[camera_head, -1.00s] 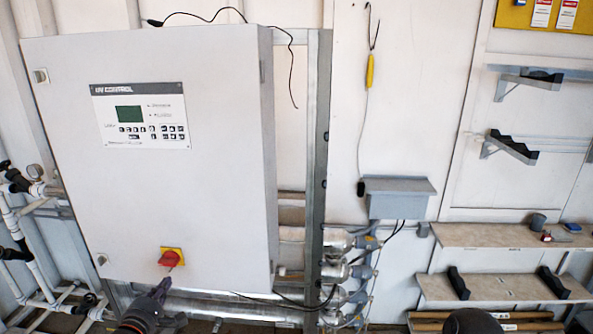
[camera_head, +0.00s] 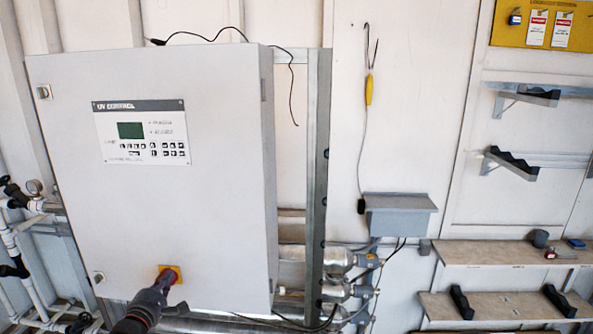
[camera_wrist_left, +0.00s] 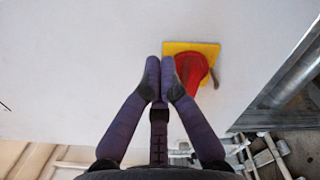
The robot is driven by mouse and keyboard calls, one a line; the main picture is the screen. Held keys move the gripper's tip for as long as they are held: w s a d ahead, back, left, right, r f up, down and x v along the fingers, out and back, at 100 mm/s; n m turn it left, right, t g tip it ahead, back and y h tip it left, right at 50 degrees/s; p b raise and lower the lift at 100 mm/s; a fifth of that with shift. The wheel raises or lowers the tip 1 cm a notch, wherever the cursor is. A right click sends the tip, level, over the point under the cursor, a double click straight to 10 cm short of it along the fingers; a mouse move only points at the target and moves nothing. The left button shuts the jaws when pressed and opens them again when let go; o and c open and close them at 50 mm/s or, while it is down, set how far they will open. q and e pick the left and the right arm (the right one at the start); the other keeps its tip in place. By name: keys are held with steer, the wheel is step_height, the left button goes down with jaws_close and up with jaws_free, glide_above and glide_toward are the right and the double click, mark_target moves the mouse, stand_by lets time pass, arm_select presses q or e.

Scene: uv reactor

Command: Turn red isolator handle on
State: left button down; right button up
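The red isolator handle (camera_head: 171,273) sits on a yellow square plate (camera_head: 179,269) low on the front of the grey UV control cabinet (camera_head: 215,200). In the left wrist view the red handle (camera_wrist_left: 191,70) lies just right of my fingertips, over the yellow plate (camera_wrist_left: 205,47). My left gripper (camera_head: 163,282) is at the handle's lower left and partly covers it in the head view. In the wrist view its fingers (camera_wrist_left: 160,75) are together with nothing visible between them. I cannot tell whether they touch the handle. My right gripper is not in view.
The cabinet's display panel (camera_head: 140,132) is above. A metal post (camera_head: 318,170), silver cylinders (camera_head: 335,260) and a grey box (camera_head: 398,215) are to the right. Shelves (camera_head: 500,253) line the right wall.

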arm_select(q)
steer(key=shift+w+a+f, duration=0.1)
steer(key=shift+a+f, duration=0.25)
steer(key=shift+f, duration=0.15)
stand_by(1.2)
steer(key=shift+d+f, duration=0.4)
stand_by(0.6)
steer(key=shift+d+f, duration=0.35)
steer(key=shift+f, duration=0.5)
stand_by(0.4)
steer(key=shift+d+r, duration=0.1)
steer(key=shift+d, duration=0.25)
steer(key=s, duration=0.6)
steer(key=shift+a, duration=0.25)
steer(key=shift+d, duration=0.1)
